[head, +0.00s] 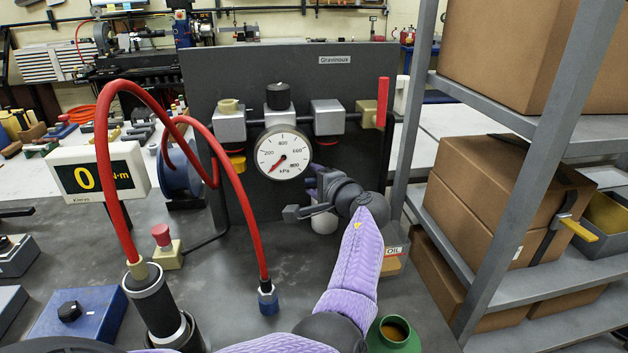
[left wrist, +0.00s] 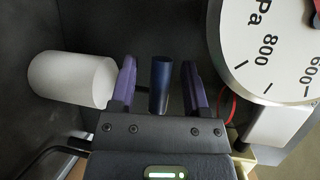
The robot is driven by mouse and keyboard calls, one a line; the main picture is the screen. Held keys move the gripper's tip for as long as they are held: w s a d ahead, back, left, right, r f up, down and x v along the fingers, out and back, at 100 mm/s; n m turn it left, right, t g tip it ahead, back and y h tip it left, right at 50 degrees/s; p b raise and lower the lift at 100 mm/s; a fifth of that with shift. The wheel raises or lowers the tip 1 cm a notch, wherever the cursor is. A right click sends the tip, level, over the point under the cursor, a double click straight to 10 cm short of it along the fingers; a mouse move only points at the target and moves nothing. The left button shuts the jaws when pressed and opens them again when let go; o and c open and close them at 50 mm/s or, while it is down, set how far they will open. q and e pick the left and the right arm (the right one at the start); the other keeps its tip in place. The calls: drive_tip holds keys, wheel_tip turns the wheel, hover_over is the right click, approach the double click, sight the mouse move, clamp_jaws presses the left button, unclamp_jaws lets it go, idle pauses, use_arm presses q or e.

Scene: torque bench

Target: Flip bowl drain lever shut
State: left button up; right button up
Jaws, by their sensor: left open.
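A dark blue rod (left wrist: 159,84), which looks like the drain lever's handle, stands between the two purple fingers of my left gripper in the left wrist view. My left gripper (left wrist: 158,90) is open, with a gap on each side of the rod. A white bowl (left wrist: 72,79) is just left of the fingers. In the head view my left gripper (head: 315,185) is at the panel, right of and below the pressure gauge (head: 283,153). The bowl (head: 323,219) shows partly below it. My wrist hides most of the lever there. My right gripper is not in view.
The dark panel (head: 220,75) carries the gauge and a row of valves. A red hose (head: 243,210) arches in front on the left.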

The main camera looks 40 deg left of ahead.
use_arm(q)
drive_tip(key=shift+d, duration=0.1)
drive_tip(key=p+v, duration=0.1)
drive_tip(key=v, duration=0.8)
drive_tip(key=shift+d+p, duration=0.4)
drive_tip(key=shift+s, duration=0.1)
